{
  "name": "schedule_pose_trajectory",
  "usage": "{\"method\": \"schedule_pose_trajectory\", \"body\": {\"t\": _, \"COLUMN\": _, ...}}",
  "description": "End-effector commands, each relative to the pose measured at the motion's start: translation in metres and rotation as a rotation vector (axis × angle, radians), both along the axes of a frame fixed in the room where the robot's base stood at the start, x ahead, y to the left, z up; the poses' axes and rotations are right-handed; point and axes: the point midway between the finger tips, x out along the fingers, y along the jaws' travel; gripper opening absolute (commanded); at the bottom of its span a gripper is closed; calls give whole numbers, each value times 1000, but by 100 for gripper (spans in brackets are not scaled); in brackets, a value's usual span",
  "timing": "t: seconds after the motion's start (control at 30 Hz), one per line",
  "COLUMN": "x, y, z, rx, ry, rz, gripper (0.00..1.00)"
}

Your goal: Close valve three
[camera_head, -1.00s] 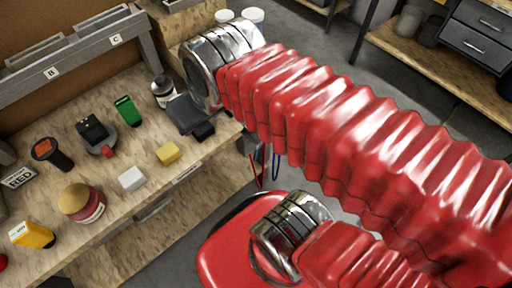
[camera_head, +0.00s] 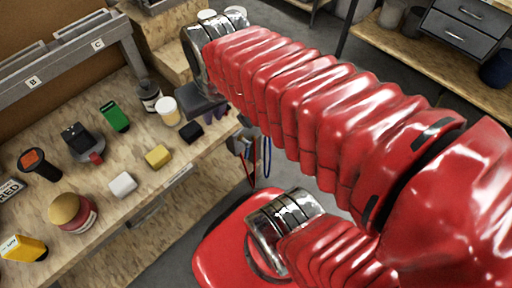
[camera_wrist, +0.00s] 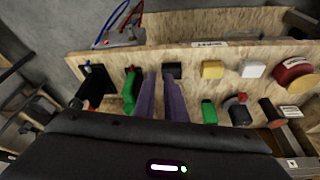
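No part marked as valve three can be made out in either view. My gripper (camera_wrist: 161,98) shows as two purple fingers in the wrist view, a narrow gap apart with nothing between them. They reach over the workbench (camera_wrist: 135,62) towards its edge, and a black block (camera_wrist: 172,70) lies just beyond the right finger tip. A green upright item (camera_wrist: 130,90) stands just left of the fingers. In the head view my gripper (camera_head: 216,111) is partly hidden by my red arm, beside the black block (camera_head: 191,131).
Red and blue hoses hang from a grey fitting (camera_head: 243,143) at the bench edge. A yellow block (camera_head: 158,156), white block (camera_head: 122,185), white jar (camera_head: 167,110), dark bottle (camera_head: 148,95) and red jar (camera_head: 73,211) stand on the bench. Labelled bins (camera_head: 60,62) line its back.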

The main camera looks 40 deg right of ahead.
Motion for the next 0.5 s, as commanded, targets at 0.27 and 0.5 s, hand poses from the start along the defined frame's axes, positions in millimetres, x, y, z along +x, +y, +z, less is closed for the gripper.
{"method": "schedule_pose_trajectory", "body": {"t": 0.27, "x": -3, "y": -52, "z": -42, "rx": 82, "ry": 144, "rz": -210, "gripper": 0}}
{"method": "schedule_pose_trajectory", "body": {"t": 0.5, "x": -10, "y": -89, "z": -76, "rx": 175, "ry": 242, "rz": -324, "gripper": 0}}
